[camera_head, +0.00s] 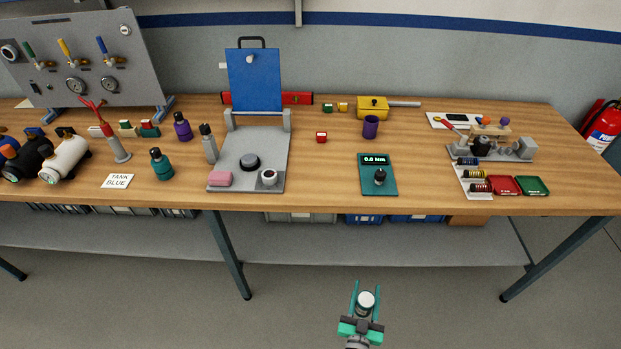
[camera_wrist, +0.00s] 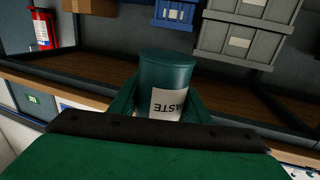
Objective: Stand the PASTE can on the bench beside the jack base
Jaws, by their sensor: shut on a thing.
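The PASTE can (camera_wrist: 167,72) is a dark green cylinder with a white label reading "PASTE", held between my gripper's green fingers in the wrist view. In the head view my gripper (camera_head: 367,290) is shut on the can (camera_head: 366,300), over the floor in front of the bench (camera_head: 330,190). The can is apart from the bench. No part is labelled as the jack base.
Bare wood lies between the plate and the meter. Crates (camera_head: 300,217) are below the bench.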

